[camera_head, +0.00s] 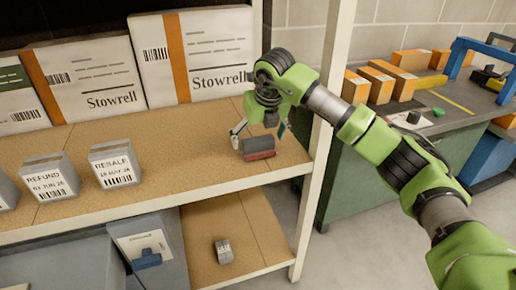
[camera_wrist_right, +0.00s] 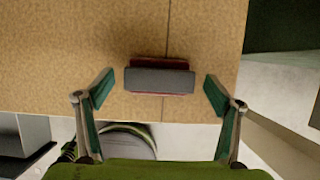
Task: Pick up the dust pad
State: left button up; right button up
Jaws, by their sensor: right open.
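The dust pad (camera_head: 258,147) is a small block with a dark grey upper part and a dark red lower part. It lies on the wooden shelf near its right end. My right gripper (camera_head: 262,131) is just above it. In the right wrist view the dust pad (camera_wrist_right: 158,79) lies just beyond and between the two open fingertips of my right gripper (camera_wrist_right: 158,92), with a gap on each side. The fingers look apart from it. My left gripper is not in view.
White Stowrell packages (camera_head: 196,55) stand at the back of the shelf (camera_head: 190,135). Grey labelled blocks (camera_head: 115,163) stand to the left. A rack post (camera_head: 325,90) rises close to the right of my gripper. A green workbench (camera_head: 350,175) with orange boxes stands beyond.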

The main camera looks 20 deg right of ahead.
aim_at(257, 140)
jog(key=shift+w+f, duration=0.2)
jog(key=shift+f, duration=0.35)
jog(key=c, duration=1.2)
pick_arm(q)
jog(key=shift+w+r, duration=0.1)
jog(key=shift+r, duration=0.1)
pick_arm(e)
jog(key=shift+r, duration=0.1)
jog(key=shift+r, duration=0.25)
jog(key=r, duration=0.3)
jog(key=shift+s+a+r, duration=0.2)
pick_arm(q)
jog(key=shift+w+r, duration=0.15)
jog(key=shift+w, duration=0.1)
pick_arm(e)
jog(key=s+a+r, duration=0.4)
jog(key=s+r, duration=0.5)
jog(key=s, duration=0.3)
jog(key=shift+s+a, duration=0.35)
jog(key=shift+a, duration=0.05)
